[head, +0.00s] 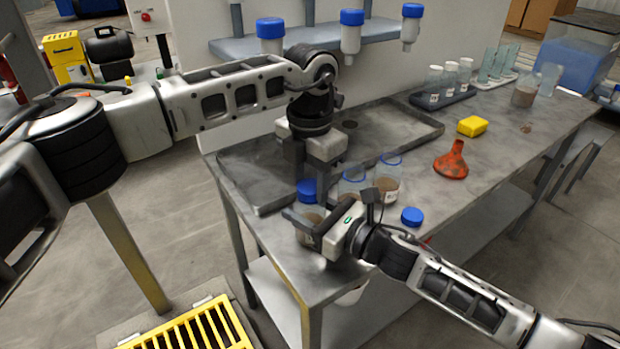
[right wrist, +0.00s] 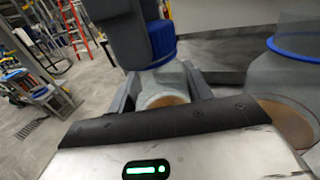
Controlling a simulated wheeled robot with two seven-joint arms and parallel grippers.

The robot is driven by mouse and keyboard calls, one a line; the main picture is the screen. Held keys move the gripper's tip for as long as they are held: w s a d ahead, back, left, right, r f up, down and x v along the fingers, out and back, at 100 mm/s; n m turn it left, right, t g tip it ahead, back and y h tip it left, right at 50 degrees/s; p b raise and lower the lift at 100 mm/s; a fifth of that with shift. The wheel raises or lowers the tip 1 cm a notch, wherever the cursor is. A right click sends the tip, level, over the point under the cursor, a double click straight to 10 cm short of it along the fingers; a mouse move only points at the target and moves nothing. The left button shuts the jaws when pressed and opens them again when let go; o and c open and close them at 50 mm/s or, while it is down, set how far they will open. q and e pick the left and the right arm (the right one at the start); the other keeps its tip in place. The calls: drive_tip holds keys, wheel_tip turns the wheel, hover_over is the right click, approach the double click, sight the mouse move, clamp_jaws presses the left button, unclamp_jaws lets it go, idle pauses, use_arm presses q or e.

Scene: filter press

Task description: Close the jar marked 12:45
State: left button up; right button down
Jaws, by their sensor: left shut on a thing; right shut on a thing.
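My left gripper (head: 308,178) points down and is shut on a blue lid (head: 306,190), which also shows in the right wrist view (right wrist: 162,42). The lid is over the mouth of a clear jar with brown contents (head: 310,220); I cannot tell whether it touches the rim. My right gripper (head: 315,226) is shut on this jar from the front, near the table's front edge. The jar also shows between its fingers in the right wrist view (right wrist: 165,92). The marks on the jars are too small to read.
Two similar jars, (head: 351,186) and (head: 388,184), stand close to the right. A loose blue lid (head: 412,216) lies right of my right gripper. A red funnel (head: 451,160) and a yellow block (head: 473,126) are farther right. A shallow metal tray (head: 420,128) lies behind.

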use_arm(q)
drive_tip(key=shift+m, duration=0.9)
drive_tip(key=o, duration=1.1)
drive_tip(key=shift+r, duration=2.3)
drive_tip(key=shift+r+n, duration=1.75)
drive_tip(key=shift+n, duration=0.15)
drive_tip(key=shift+c, duration=0.5)
drive_tip(key=shift+f, duration=0.15)
drive_tip(key=shift+f, duration=3.9)
